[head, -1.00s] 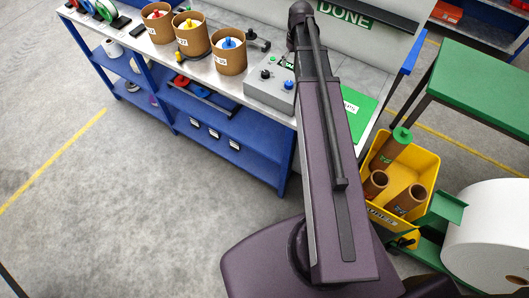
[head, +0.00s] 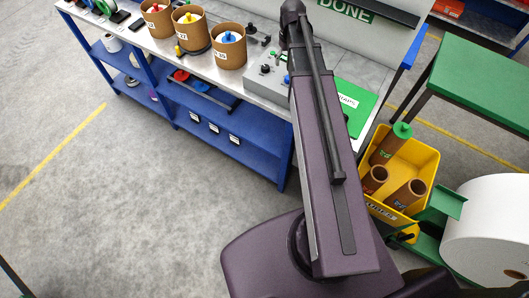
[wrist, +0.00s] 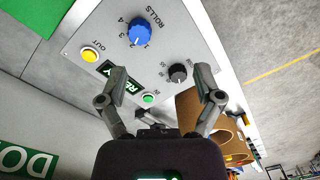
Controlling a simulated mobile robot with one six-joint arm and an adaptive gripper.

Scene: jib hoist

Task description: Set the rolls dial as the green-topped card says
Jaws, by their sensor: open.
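The rolls dial (wrist: 139,32) is a blue knob beside the word ROLLS on a grey control panel (wrist: 185,42) in the wrist view. Numbers ring it, among them 1, 3 and 4; I cannot tell which one it points at. My gripper (wrist: 160,92) is open and empty, its fingers spread over the panel's lower part, apart from the blue dial. In the head view the grey control box (head: 264,80) is partly behind my arm, and my gripper is hidden. I cannot make out a green-topped card; small cards (head: 213,128) on the bench's shelf edge are too small to read.
The panel also has a yellow OUT button (wrist: 90,54), a black dial (wrist: 178,73) and a green button (wrist: 148,99). Brown tubs (head: 228,48) stand left of the box; a green sheet (head: 350,100) lies right. A yellow bin (head: 425,165) of tubes stands beside the bench.

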